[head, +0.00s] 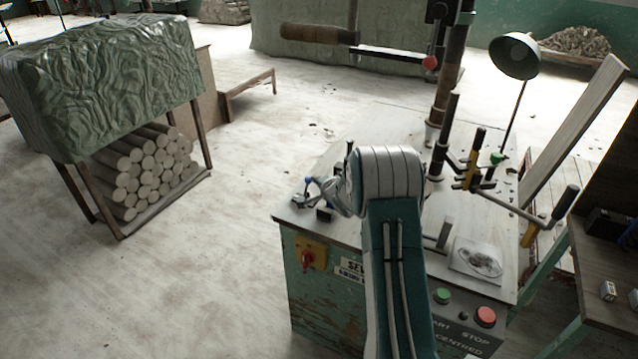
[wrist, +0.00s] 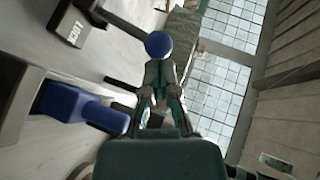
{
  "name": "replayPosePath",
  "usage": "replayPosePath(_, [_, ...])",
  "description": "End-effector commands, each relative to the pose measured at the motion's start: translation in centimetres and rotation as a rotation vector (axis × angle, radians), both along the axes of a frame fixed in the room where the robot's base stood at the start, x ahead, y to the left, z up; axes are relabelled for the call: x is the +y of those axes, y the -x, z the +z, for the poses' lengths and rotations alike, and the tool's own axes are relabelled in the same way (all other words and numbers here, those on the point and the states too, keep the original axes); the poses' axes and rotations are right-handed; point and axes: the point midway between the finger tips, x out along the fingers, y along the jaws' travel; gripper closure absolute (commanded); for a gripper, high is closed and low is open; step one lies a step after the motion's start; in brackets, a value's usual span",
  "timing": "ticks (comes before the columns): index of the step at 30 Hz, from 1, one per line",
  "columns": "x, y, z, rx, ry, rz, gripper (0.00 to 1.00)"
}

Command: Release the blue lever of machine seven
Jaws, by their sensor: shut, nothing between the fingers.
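Machine seven (head: 306,228) is a green cabinet with a pale worktop. Its front sign is partly hidden by my arm; only "SE" reads. In the wrist view a round blue knob (wrist: 158,45) shows just past the fingertips of my gripper (wrist: 160,72). Whether they touch is unclear. A thicker blue handle (wrist: 82,107) lies to the left of the fingers, apart from them. Which blue part is the lever is unclear. In the head view my gripper (head: 322,194) is over the worktop's left corner, beside a small blue knob (head: 309,181). My gripper is shut and empty.
A red switch (head: 307,259) sits on the front. Green (head: 442,296) and red (head: 486,316) buttons are right of my arm. A column with handles (head: 474,172) and a lamp (head: 515,56) rise from the worktop. A covered rack (head: 110,75) stands left; floor between is clear.

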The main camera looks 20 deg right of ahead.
Motion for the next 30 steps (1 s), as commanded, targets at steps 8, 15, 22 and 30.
replayPosePath(8, [1.4,-1.7,1.0,0.166,0.135,0.003,1.0])
replayPosePath(15, [2.4,-3.0,1.1,0.241,0.189,0.001,1.0])
replayPosePath(22, [2.5,-3.1,1.1,0.241,0.188,0.0,1.0])
replayPosePath(30, [2.5,-3.1,1.8,0.239,0.188,0.001,1.0])
